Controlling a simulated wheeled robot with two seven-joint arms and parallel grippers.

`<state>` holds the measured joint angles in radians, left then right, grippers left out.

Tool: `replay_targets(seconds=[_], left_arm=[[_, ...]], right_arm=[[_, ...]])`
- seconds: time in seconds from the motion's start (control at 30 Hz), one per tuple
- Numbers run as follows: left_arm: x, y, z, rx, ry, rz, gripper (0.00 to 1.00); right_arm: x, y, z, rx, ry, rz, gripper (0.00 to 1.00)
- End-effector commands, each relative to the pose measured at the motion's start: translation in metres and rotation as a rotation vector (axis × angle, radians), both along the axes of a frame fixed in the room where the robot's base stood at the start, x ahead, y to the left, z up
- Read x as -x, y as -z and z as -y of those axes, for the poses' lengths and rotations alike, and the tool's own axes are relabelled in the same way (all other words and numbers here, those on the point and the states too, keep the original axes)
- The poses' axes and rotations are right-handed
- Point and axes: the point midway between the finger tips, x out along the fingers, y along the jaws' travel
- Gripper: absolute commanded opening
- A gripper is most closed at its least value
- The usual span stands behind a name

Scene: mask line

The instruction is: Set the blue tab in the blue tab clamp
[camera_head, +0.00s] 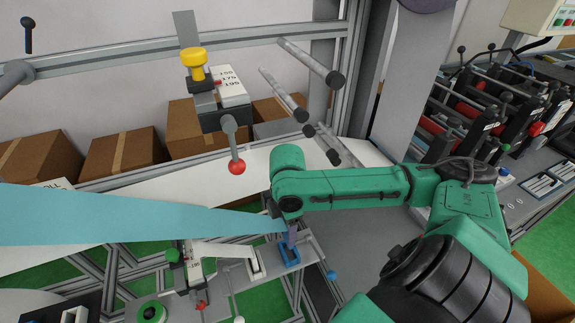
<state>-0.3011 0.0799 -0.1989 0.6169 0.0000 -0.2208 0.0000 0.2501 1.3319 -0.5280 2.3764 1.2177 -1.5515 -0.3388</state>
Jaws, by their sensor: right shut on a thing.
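A wide light blue web (120,217) comes in from the left and narrows to its end at my right gripper (289,226). My right gripper points down and is shut on the blue tab at this end; the wrist and fingers hide most of the tab. The blue tab clamp (289,257) is a small blue frame on a grey plate, just below the fingertips. I cannot tell whether the tab touches the clamp. My left gripper is not in view.
A grey block with a yellow knob (194,60) and a red ball lever (237,167) hangs from the rail above. A white lever arm (222,249) lies left of the clamp. A blue ball knob (331,275) is at its right. Rollers (312,62) stick out behind.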

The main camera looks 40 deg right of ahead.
Motion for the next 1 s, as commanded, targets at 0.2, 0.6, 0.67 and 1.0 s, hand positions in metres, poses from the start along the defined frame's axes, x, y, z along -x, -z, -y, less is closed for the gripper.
replay_targets(seconds=[0.2,0.6,0.67,1.0], left_arm=[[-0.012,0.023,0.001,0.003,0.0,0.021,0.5],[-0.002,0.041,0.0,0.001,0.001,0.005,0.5],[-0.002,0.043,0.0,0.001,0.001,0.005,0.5],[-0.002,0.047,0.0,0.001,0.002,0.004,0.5]], right_arm=[[0.0,0.019,0.0,0.0,0.0,0.001,0.02],[0.001,0.048,0.0,0.001,0.001,-0.001,0.02],[0.0,0.053,0.0,0.001,0.001,-0.001,0.02],[0.0,0.066,0.0,0.0,0.0,0.0,0.02]])
